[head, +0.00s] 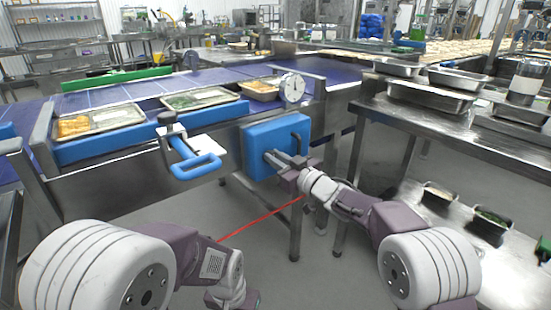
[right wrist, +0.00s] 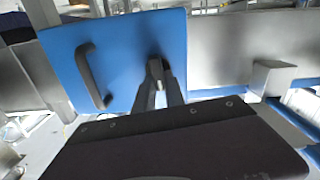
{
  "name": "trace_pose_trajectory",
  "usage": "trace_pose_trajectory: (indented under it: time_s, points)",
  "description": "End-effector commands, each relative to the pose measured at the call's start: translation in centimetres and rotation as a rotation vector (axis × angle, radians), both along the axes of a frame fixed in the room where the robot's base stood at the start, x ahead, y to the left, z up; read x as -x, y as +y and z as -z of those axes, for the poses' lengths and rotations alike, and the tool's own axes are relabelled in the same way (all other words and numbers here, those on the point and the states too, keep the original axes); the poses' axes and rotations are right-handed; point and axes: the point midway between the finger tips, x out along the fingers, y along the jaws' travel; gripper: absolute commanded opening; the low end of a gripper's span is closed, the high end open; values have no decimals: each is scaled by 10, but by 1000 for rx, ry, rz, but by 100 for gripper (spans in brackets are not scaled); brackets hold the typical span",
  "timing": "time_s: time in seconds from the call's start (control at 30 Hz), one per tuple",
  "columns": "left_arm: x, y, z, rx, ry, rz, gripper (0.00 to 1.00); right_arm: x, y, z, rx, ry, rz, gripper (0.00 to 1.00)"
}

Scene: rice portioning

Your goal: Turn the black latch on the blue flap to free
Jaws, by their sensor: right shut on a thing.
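The blue flap (head: 290,126) is a square panel on the front of the steel conveyor frame, at the centre of the head view. It fills the upper left of the right wrist view (right wrist: 120,40), with a curved dark handle (right wrist: 88,76) to the left. The black latch (right wrist: 154,66) is a small dark piece near the flap's right side, mostly hidden by the fingers. My right gripper (head: 271,156) reaches the flap's face and is shut on the latch; its grey fingers also show in the right wrist view (right wrist: 160,82).
A blue-handled device (head: 196,165) sticks out left of the flap. Food trays (head: 100,121) lie on the conveyor edge above, beside a round dial (head: 292,88). A steel table (head: 450,122) with metal pans stands at right. A thin red line (head: 260,218) crosses below the flap.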

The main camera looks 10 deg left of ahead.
Motion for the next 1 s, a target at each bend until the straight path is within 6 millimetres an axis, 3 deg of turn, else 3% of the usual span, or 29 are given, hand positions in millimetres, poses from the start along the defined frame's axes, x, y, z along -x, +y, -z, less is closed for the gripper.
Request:
trace_pose_trajectory:
  time_s: [0.47, 1.0]
  points:
    - [0, 0, 10, 0, 0, 0, 36, 4, 3, 3, 265, -341, 0, 0]
    - [0, 0, 35, 0, 0, 0, 36, 8, 6, 9, 581, -746, -1, 0]
